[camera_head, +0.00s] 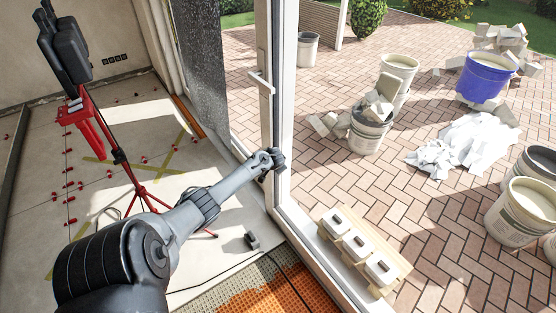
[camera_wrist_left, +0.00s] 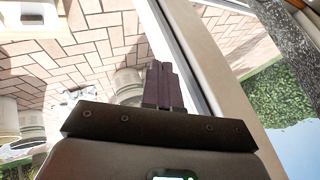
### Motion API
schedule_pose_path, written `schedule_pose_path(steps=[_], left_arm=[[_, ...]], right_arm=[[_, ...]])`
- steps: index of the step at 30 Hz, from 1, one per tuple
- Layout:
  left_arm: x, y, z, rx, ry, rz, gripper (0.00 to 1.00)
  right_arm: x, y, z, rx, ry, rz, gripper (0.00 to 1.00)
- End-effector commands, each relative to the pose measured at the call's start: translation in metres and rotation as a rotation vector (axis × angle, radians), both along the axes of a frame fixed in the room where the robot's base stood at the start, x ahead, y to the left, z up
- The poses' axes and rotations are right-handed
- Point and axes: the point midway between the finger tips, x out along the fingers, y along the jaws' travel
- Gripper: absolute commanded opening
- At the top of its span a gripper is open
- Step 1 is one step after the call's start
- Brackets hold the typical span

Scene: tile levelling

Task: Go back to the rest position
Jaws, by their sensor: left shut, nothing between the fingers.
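My left gripper (camera_head: 276,160) is at the end of my grey arm in the head view, small and dark, in front of the white door frame (camera_head: 284,100). I cannot tell whether it touches the frame. In the left wrist view its dark fingers (camera_wrist_left: 163,85) are together with nothing between them, beside the pale frame. My right gripper is not in view.
A red tripod (camera_head: 95,135) with a black device stands at the left on the tiled floor. A wooden board (camera_head: 330,233) with several white-grey blocks lies by the door sill. Outside are buckets, a blue tub (camera_head: 485,80) and rubble. An orange mat (camera_head: 270,290) lies at front.

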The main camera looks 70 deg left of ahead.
Motion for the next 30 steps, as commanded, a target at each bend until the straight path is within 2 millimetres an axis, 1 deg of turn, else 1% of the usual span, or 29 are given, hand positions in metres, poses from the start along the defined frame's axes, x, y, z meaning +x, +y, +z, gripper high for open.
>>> schedule_pose_path(steps=[1, 4, 8, 11, 14, 15, 17, 18, 20, 21, 22, 23, 24, 26, 27, 29, 30], left_arm=[[-0.001, -0.002, 0.004, 0.000, 0.001, -0.001, 0.00], [-0.003, -0.004, 0.006, 0.000, 0.001, 0.000, 0.00], [-0.015, -0.006, -0.001, -0.003, 0.026, 0.000, 0.00], [-0.034, -0.017, -0.021, -0.022, 0.067, -0.004, 0.00], [-0.060, -0.044, -0.053, -0.056, 0.130, -0.026, 0.00], [-0.070, -0.064, -0.067, -0.072, 0.154, -0.051, 0.00], [-0.080, -0.100, -0.083, -0.096, 0.176, -0.101, 0.00], [-0.086, -0.128, -0.093, -0.112, 0.188, -0.137, 0.00], [-0.093, -0.174, -0.101, -0.137, 0.200, -0.190, 0.00], [-0.098, -0.204, -0.104, -0.155, 0.207, -0.223, 0.00], [-0.102, -0.226, -0.105, -0.168, 0.212, -0.246, 0.00], [-0.105, -0.249, -0.104, -0.180, 0.214, -0.269, 0.00], [-0.110, -0.279, -0.101, -0.199, 0.217, -0.297, 0.00], [-0.116, -0.323, -0.092, -0.228, 0.216, -0.338, 0.00], [-0.121, -0.352, -0.083, -0.246, 0.214, -0.363, 0.00], [-0.127, -0.394, -0.066, -0.277, 0.206, -0.396, 0.00], [-0.130, -0.421, -0.052, -0.298, 0.198, -0.417, 0.00]], right_arm=[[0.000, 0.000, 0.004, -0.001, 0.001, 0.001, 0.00], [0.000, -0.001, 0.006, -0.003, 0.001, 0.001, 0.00], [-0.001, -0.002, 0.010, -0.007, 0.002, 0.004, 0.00], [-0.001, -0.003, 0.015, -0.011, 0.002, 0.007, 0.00], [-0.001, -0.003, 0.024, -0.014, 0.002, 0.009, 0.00], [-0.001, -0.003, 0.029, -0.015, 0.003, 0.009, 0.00], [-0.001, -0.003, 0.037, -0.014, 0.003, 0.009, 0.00], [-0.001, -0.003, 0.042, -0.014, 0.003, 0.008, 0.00], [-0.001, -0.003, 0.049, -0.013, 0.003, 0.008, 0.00], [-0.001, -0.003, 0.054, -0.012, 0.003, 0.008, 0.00], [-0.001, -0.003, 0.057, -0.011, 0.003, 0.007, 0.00], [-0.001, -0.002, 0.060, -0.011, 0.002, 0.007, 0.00], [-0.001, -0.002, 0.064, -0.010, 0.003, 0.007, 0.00], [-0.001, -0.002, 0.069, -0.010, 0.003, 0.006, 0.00], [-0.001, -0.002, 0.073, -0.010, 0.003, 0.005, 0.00], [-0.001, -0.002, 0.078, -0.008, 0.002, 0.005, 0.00], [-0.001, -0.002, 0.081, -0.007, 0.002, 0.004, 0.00]])
